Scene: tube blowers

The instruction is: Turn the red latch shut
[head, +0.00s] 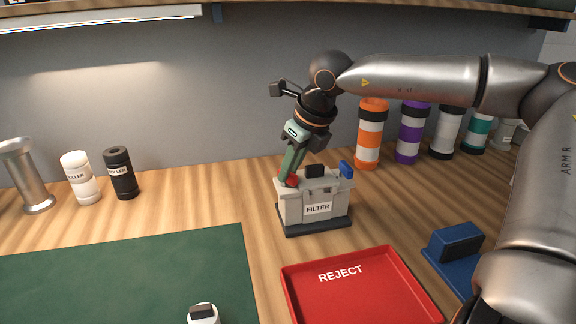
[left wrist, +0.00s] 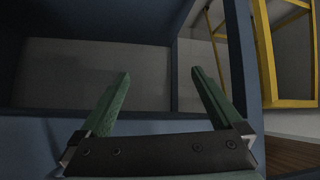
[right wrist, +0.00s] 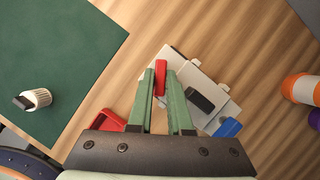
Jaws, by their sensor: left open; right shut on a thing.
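The grey filter box (head: 313,208) stands upright on the wooden table, on a dark base. The red latch (right wrist: 160,78) is at its left end; in the head view the red latch (head: 285,179) is partly hidden by my fingers. A blue latch (head: 346,169) stands at the right end of the box. My right gripper (head: 289,176) reaches down from above and is shut on the red latch; in the right wrist view my right gripper (right wrist: 167,82) has its green fingers on either side of it. My left gripper (left wrist: 158,90) is open and empty, away from the box.
A red REJECT tray (head: 372,290) lies in front of the box, with a blue block-like stand (head: 455,250) to its right. A green mat (head: 130,280) is at left, with a small white piece (head: 203,313). Several striped tubes, including an orange one (head: 369,135), stand behind right.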

